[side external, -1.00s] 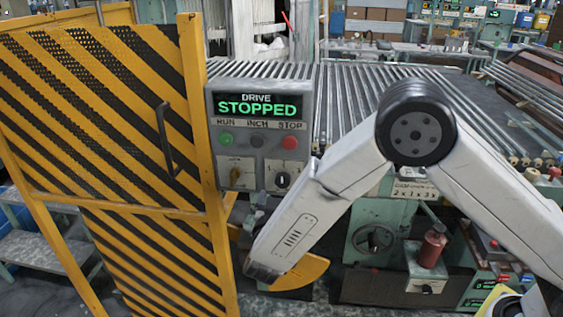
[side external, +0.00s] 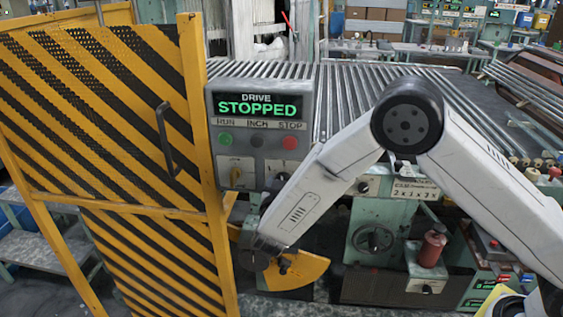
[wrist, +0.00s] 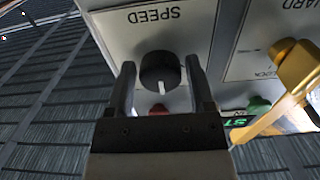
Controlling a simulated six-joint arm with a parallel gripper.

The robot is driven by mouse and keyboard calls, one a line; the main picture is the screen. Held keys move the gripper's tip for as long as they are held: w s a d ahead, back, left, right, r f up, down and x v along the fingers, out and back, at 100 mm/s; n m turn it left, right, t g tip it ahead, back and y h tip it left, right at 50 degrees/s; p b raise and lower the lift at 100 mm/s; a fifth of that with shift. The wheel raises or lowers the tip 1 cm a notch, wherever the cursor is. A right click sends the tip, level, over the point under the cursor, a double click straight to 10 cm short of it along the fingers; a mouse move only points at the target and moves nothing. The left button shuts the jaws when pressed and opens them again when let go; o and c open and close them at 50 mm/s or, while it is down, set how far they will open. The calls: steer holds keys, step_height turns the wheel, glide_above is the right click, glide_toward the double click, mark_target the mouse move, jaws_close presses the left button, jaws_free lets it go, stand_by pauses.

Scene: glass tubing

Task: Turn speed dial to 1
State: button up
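The speed dial (wrist: 158,70) is a round black knob on a pale panel marked SPEED, seen upside down in the wrist view. Its white pointer line points down in that view; I cannot read any scale numbers. My gripper (wrist: 160,64) is open, with one dark finger on each side of the dial and a small gap to the knob on both sides. In the side external view the dial is at the lower right of the grey control box (side external: 212,100), mostly hidden by my arm, and my fingers cannot be made out clearly.
The box display (side external: 258,106) reads DRIVE STOPPED. A green button (side external: 225,139) and a red button (side external: 290,143) sit below it. A yellow guard knob (wrist: 295,65) is beside the speed panel. A striped yellow guard (side external: 110,130) stands left of the box.

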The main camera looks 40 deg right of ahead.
jaws_close()
steer(key=shift+n, duration=0.4)
steer(key=n, duration=1.1)
stand_by(0.3)
steer(key=shift+o, duration=2.1)
jaws_free()
